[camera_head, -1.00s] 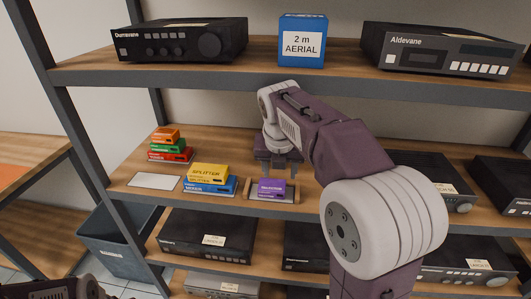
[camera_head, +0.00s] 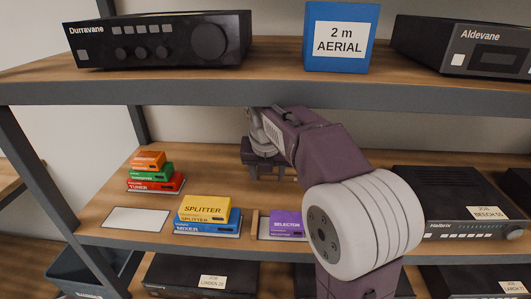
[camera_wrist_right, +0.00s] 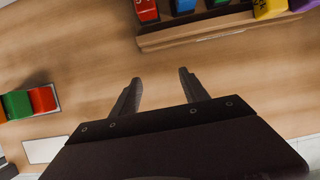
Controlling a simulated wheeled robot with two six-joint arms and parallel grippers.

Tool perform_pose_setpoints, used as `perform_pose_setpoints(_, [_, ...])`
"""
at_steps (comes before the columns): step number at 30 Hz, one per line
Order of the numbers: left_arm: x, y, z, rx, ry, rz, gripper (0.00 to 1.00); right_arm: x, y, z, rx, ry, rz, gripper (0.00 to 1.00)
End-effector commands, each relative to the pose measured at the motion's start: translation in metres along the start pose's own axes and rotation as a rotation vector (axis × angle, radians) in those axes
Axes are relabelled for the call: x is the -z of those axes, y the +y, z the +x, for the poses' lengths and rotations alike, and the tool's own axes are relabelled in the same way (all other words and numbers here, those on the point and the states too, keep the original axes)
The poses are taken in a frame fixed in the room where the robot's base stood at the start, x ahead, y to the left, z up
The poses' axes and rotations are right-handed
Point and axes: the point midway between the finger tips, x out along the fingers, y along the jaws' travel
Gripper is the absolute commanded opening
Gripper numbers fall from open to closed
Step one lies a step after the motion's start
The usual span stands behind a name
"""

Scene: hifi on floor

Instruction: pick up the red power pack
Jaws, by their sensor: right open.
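In the right wrist view, a red box (camera_wrist_right: 146,10) with white lettering, cut off by the top edge, stands in a wooden rack (camera_wrist_right: 195,33). It may be the power pack; its label is unreadable. My right gripper (camera_wrist_right: 160,76) is open and empty, its fingers pointing towards the rack but apart from it. In the head view, my right gripper (camera_head: 268,174) is over the rear of the middle shelf, under the upper board. Another red box (camera_head: 157,184), labelled TUNER, lies under a green (camera_head: 150,172) and an orange box (camera_head: 148,160). My left gripper is out of view.
A yellow SPLITTER box (camera_head: 205,208) lies on a blue MIXER box (camera_head: 208,227). A purple SELECTOR box (camera_head: 288,222) sits close to my right arm. A white card (camera_head: 136,219) lies left. The upper shelf (camera_head: 200,93) hangs low overhead. A black unit (camera_head: 455,203) stands right.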

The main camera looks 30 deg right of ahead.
Motion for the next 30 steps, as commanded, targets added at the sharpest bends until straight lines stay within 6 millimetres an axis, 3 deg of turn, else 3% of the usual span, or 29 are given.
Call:
perform_pose_setpoints(9, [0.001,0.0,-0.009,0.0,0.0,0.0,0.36,-0.057,0.0,0.023,0.001,0.002,0.001,0.53])
perform_pose_setpoints(17, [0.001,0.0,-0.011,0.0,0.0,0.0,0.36,-0.07,0.0,0.028,0.001,0.001,0.001,0.53])
perform_pose_setpoints(24, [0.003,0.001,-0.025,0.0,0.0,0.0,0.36,-0.11,-0.001,0.044,0.002,0.002,0.0,0.53])
perform_pose_setpoints(26, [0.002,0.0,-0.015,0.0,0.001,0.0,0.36,-0.107,-0.001,0.056,0.001,0.002,0.0,0.53])
perform_pose_setpoints(30, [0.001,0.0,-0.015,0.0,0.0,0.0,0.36,-0.108,0.0,0.058,0.0,0.0,0.0,0.53])
